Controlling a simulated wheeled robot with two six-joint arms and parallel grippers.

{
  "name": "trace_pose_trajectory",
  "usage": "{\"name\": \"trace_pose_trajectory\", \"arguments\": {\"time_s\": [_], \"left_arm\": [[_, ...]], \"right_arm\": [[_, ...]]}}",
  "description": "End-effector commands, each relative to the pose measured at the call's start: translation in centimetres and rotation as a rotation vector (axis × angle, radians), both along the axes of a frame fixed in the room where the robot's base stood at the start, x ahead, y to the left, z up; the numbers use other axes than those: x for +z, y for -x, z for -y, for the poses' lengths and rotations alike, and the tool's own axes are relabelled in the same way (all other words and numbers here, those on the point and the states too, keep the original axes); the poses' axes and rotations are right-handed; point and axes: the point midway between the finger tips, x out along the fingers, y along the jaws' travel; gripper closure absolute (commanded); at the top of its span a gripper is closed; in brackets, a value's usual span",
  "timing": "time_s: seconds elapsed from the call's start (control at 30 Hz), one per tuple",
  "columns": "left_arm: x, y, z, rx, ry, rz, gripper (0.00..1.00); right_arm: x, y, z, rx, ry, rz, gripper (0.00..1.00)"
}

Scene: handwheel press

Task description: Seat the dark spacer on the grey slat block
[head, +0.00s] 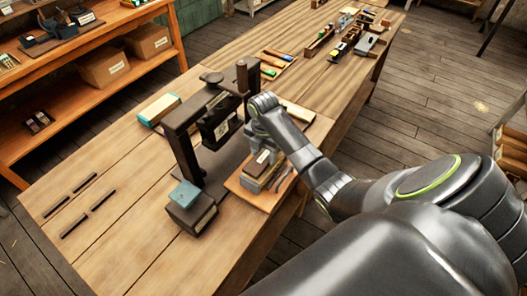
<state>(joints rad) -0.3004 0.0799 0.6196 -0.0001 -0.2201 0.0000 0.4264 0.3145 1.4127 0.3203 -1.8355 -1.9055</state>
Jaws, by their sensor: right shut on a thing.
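The handwheel press is a dark frame (180,145) on the bench, with a dark labelled block (222,122) hanging under its crossbeam. On top a brown upright handle (242,74) stands at the right end of a dark arm. My right gripper (250,106) is at the lower part of this handle and appears shut on it; its fingers are mostly hidden by my wrist. I cannot tell the dark spacer for certain. My left gripper is not in view.
A dark labelled box with a teal top (185,194) stands at the press's front. Several dark strips (74,226) lie on the bare left bench. A teal-and-tan block (158,110) lies behind the press. Tools and trays fill the bench's far end.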

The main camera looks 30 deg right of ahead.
Motion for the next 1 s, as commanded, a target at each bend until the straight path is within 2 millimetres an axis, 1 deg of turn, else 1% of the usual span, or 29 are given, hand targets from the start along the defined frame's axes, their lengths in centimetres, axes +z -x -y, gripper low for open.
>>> {"name": "trace_pose_trajectory", "arguments": {"time_s": [0.37,1.0], "left_arm": [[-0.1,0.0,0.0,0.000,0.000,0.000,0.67],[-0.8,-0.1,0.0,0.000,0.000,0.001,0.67]], "right_arm": [[-0.2,0.0,0.0,0.000,0.000,0.000,0.74],[-1.5,0.0,0.0,0.000,0.000,0.000,0.74]]}}
